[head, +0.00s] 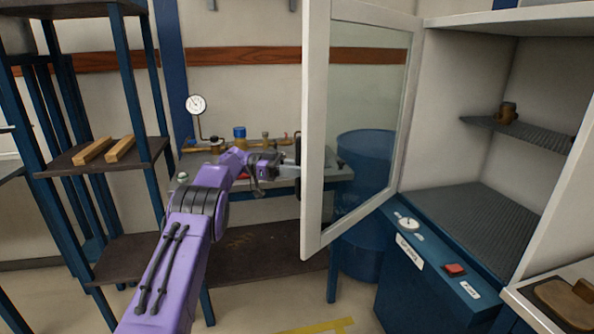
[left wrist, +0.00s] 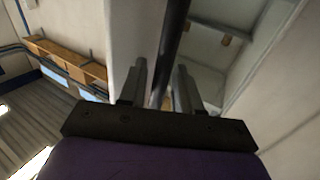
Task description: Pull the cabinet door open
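The cabinet door (head: 313,130), a white frame with a glass pane, stands wide open, swung out from the cabinet (head: 455,120) toward the left. My left gripper (head: 292,166) is at the door's free edge, by its dark handle (head: 298,145). In the left wrist view the dark handle bar (left wrist: 174,50) runs between the two fingers of my left gripper (left wrist: 162,80). My right gripper is in neither view.
The cabinet interior shows a ribbed floor (head: 470,225) and a shelf (head: 540,138) with a small brown object. A blue barrel (head: 362,262) stands behind the door. A bench with a gauge (head: 196,104) is behind my left arm. A dark rack (head: 75,165) stands at left.

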